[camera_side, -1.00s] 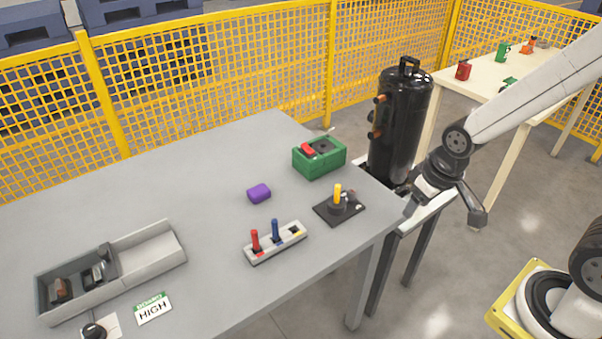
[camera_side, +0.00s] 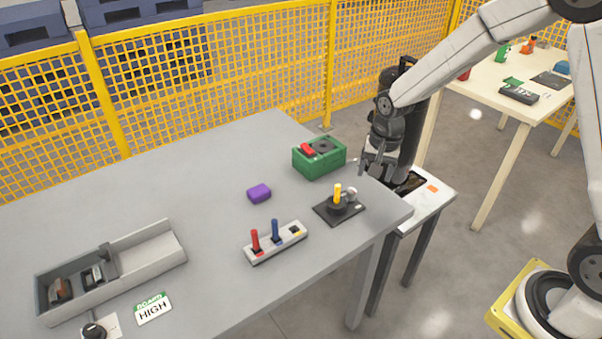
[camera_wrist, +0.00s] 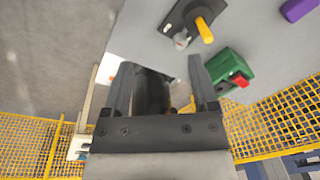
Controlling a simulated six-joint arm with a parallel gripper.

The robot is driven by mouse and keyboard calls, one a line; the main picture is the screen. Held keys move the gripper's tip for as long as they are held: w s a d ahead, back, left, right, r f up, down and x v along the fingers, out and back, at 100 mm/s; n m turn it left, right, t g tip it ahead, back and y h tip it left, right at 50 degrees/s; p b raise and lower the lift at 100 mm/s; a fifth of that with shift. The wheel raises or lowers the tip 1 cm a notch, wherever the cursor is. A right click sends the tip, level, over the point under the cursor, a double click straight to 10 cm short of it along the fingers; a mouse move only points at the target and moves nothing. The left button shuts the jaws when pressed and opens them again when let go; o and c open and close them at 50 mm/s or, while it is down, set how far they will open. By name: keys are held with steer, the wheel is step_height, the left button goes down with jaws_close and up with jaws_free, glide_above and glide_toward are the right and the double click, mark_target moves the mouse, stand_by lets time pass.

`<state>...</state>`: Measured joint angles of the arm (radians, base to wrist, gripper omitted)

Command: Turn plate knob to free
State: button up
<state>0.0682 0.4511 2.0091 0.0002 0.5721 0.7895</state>
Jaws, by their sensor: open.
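A black plate (camera_side: 326,212) lies near the right edge of the grey table, with a yellow lever (camera_side: 338,193) upright on it and a small silver knob (camera_side: 351,194) beside the lever. In the wrist view the plate (camera_wrist: 176,19), yellow lever (camera_wrist: 204,30) and silver knob (camera_wrist: 181,41) show at the top, beyond my fingertips. My gripper (camera_side: 375,168) is open and empty, above and behind the plate, pointing down by the table's right edge. Its two fingers (camera_wrist: 160,75) stand apart in the wrist view. I cannot read the knob's setting.
A green box (camera_side: 320,160) with a red part stands just left of my gripper. The black compressor (camera_side: 410,150) is partly hidden behind my arm. A purple block (camera_side: 259,193), a lever strip (camera_side: 275,245) and a grey tray (camera_side: 150,250) lie left. A yellow fence (camera_side: 230,80) runs behind.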

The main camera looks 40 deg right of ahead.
mark_target(352, 190)
steer(key=w+d+f+m, duration=0.1)
steer(key=w+f+m, duration=0.1)
steer(key=w+m, duration=0.1)
steer(key=w+d+f+m, duration=0.1)
steer(key=w+f+m, duration=0.1)
steer(key=w+m, duration=0.1)
steer(key=w+d+f+m+g, duration=0.1)
steer(key=w+d+f+m, duration=0.1)
steer(key=w+m, duration=0.1)
steer(key=shift+w+f, duration=0.15)
steer(key=shift+f, duration=0.25)
steer(key=shift+w+d+f+m, duration=0.15)
steer(key=shift+w+f+m, duration=0.25)
steer(key=shift+m, duration=0.1)
steer(key=shift+s+f, duration=0.1)
steer(key=shift+f, duration=3.75)
jaws_close()
